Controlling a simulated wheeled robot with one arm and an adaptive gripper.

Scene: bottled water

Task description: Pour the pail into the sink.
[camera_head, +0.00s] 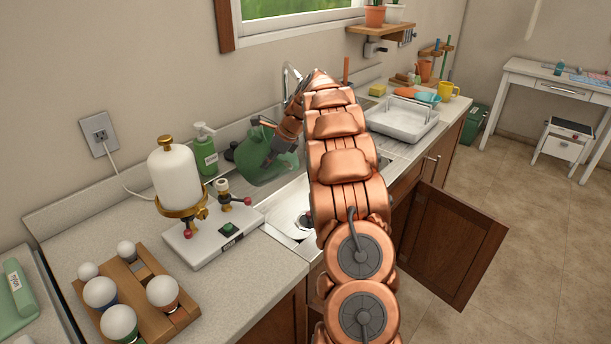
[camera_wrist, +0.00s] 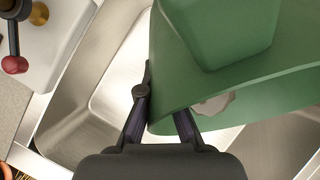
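The green pail (camera_head: 254,148) is tilted over the left side of the steel sink (camera_head: 292,200) in the head view. It also fills the upper right of the wrist view (camera_wrist: 225,85), with the sink basin (camera_wrist: 85,125) below it. My gripper (camera_wrist: 165,105) has its two dark fingers on either side of the pail's wall near an edge, and appears shut on it. I cannot see any water leaving the pail.
A white tank on a gold stand (camera_head: 175,178) and a green soap bottle (camera_head: 205,150) stand left of the sink. A wooden rack with white balls (camera_head: 140,305) is in front. A white dish tray (camera_head: 403,118) lies right. An open cabinet door (camera_head: 453,243) juts into the floor space.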

